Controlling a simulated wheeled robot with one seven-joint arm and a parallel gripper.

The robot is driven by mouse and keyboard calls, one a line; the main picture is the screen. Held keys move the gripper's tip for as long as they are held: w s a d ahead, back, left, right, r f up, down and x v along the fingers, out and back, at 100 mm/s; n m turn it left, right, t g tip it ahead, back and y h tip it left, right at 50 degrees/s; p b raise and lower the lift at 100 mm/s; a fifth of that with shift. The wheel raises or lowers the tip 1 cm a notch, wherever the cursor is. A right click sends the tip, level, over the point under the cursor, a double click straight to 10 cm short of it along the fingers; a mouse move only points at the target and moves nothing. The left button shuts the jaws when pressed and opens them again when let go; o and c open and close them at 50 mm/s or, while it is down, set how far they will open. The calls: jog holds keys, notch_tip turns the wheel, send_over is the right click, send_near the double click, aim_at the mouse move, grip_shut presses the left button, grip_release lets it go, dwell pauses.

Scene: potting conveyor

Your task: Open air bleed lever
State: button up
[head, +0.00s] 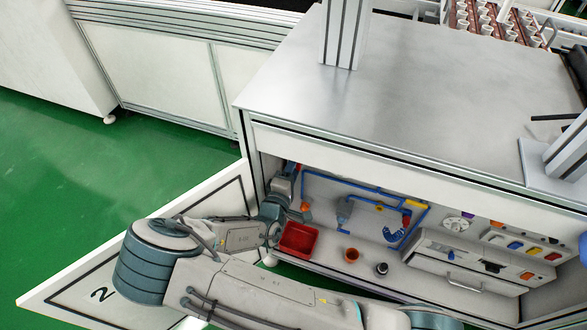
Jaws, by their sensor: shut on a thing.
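My gripper (292,172) reaches into the open cabinet at its upper left, beside the left end of the blue pipes (335,183). It is shut on a small red part (298,167), which I take to be the air bleed lever. The wrist hides most of this part and the fingertips, so the lever's angle cannot be told. An orange part (305,206) shows just below and to the right of my wrist. A grey fitting (343,211), a yellow piece (415,204) and a coiled blue hose (394,234) sit further right along the pipes.
A red bin (299,239), an orange cup (351,255) and a dark round piece (381,268) stand on the cabinet floor. A drawer unit (463,272) and coloured switches (515,246) are at the right. The open cabinet door (70,290) extends left. Green floor is clear beyond it.

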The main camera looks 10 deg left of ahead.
jog(key=shift+a+r, duration=0.1)
jog(key=o, duration=1)
jog(key=s, duration=0.4)
jog(key=s+a+p, duration=0.1)
jog(key=s, duration=0.8)
jog(key=shift+s+a, duration=0.3)
jog(key=shift+a, duration=0.1)
